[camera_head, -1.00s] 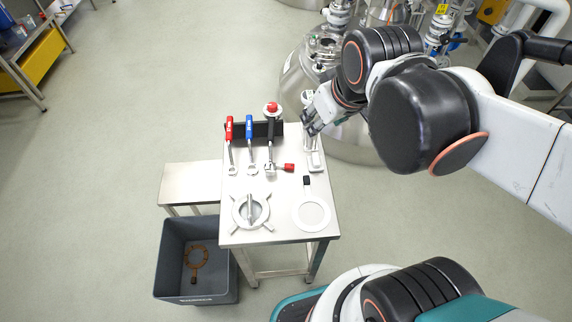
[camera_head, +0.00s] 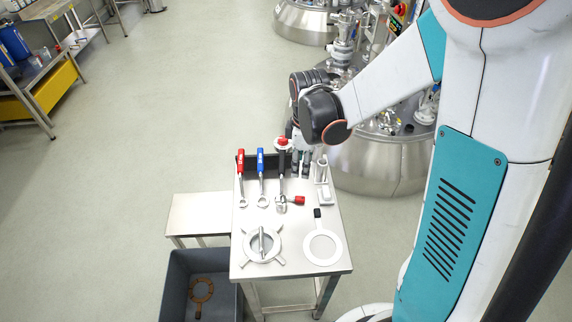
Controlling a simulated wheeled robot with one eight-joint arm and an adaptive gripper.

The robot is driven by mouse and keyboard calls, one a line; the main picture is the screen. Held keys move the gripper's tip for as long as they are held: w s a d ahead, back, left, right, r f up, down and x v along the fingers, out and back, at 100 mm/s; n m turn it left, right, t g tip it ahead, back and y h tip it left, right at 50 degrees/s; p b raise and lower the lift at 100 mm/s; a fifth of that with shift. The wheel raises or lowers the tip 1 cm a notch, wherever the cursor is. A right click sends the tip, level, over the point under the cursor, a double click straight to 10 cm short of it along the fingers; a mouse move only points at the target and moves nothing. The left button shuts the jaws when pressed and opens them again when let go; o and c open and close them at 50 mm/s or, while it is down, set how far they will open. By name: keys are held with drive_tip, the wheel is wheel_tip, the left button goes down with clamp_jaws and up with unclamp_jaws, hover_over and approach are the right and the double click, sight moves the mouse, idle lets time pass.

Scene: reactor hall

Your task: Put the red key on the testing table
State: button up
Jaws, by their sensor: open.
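The red key (camera_head: 241,178), a wrench with a red handle and a ring end, rests in a dark holder at the back left of a steel table (camera_head: 240,232). A similar blue-handled key (camera_head: 262,176) is just to its right. My gripper (camera_head: 300,168) is open and points down over the table's back edge, right of the keys. It is apart from the red key, with the blue key and a red-topped tool between them. Nothing shows in its fingers, which are small and partly hidden. I cannot tell which table is the testing table.
The red-topped tool (camera_head: 282,172) stands nearest my gripper. A lower steel bench (camera_head: 198,214) and a grey bin (camera_head: 176,290) stand left. A large vessel (camera_head: 382,165) stands behind right.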

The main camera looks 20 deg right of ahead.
sight(299, 198)
drive_tip(key=shift+n+g, duration=0.3)
drive_tip(key=shift+n, duration=0.3)
drive_tip(key=f+b, duration=0.2)
drive_tip(key=f, duration=0.3)
drive_tip(key=f+b, duration=0.2)
drive_tip(key=f, duration=0.4)
drive_tip(key=f+b, duration=0.1)
drive_tip(key=f, duration=0.5)
drive_tip(key=shift+w+a+b, duration=0.1)
drive_tip(key=shift+w+b, duration=0.25)
drive_tip(key=shift+b, duration=0.05)
drive_tip(key=shift+r, duration=0.1)
clamp_jaws()
